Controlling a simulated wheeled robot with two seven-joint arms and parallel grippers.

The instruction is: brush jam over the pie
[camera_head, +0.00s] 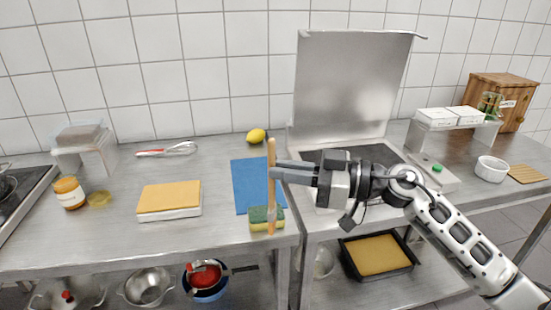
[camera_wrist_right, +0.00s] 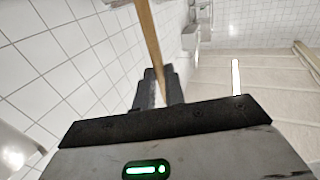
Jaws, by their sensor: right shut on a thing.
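My right gripper (camera_head: 276,172) is shut on a long wooden brush (camera_head: 271,155), held upright above the counter's front edge near the sponge. In the right wrist view the brush's wooden handle (camera_wrist_right: 148,35) rises from between the gripper fingers (camera_wrist_right: 160,90); I cannot make out bristles. A jar of orange jam (camera_head: 69,192) stands at the far left, with a round yellowish lid or dish (camera_head: 99,199) beside it. A flat golden rectangular slab in a white dish, apparently the pie (camera_head: 169,196), sits on the left counter. My left gripper is not in view.
A raised metal lid (camera_head: 345,85) stands behind my right arm. Counter between pie and mat is clear.

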